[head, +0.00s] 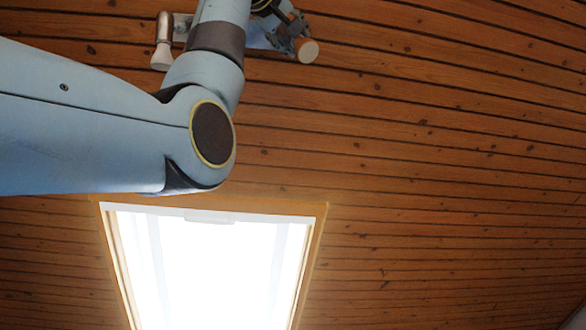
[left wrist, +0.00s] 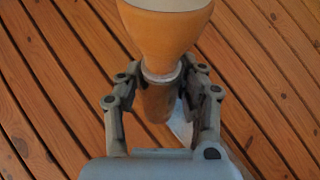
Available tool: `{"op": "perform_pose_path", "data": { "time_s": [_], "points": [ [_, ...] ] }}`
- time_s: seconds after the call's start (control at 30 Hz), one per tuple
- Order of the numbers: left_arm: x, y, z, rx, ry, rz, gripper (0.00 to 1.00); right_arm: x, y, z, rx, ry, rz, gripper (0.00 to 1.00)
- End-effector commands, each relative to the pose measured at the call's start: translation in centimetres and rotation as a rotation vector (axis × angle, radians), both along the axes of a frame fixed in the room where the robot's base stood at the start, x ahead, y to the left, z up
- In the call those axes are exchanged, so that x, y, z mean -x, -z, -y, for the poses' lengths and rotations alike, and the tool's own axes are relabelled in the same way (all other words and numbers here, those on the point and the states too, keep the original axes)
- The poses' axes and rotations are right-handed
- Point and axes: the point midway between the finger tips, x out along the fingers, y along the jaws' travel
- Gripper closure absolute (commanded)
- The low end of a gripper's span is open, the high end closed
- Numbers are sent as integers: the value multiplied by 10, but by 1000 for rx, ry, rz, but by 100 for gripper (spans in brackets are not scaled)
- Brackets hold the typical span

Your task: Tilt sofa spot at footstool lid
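A ceiling spot with a flared orange body and pale end shows in the left wrist view; I take it for the sofa spot (left wrist: 165,30). My left gripper (left wrist: 161,68) has a finger on each side of its narrow collar and appears closed on it. A brown cylinder continues beyond the collar. In the head view, my left gripper (head: 287,30) is at the top, with the round pale end of the sofa spot (head: 307,51) just beside it. The footstool lid is not in view. My right gripper is not in view.
A second spot (head: 162,55) hangs left of my arm, close to it. A wooden plank ceiling (head: 420,150) fills the head view. A bright skylight (head: 205,265) with a wooden frame is below my arm. The ceiling to the right is clear.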

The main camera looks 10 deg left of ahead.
Motion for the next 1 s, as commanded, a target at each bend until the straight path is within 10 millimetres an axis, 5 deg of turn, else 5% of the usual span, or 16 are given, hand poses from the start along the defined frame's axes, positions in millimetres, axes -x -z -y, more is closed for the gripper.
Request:
{"op": "perform_pose_path", "data": {
  "time_s": [0.27,0.63,1.0],
  "points": [
    [0,0,0,0,0,0,99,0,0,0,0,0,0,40],
    [0,1,0,-2,0,2,100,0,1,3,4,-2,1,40],
    [-11,9,2,-5,-41,226,100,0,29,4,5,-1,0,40]
  ]
}}
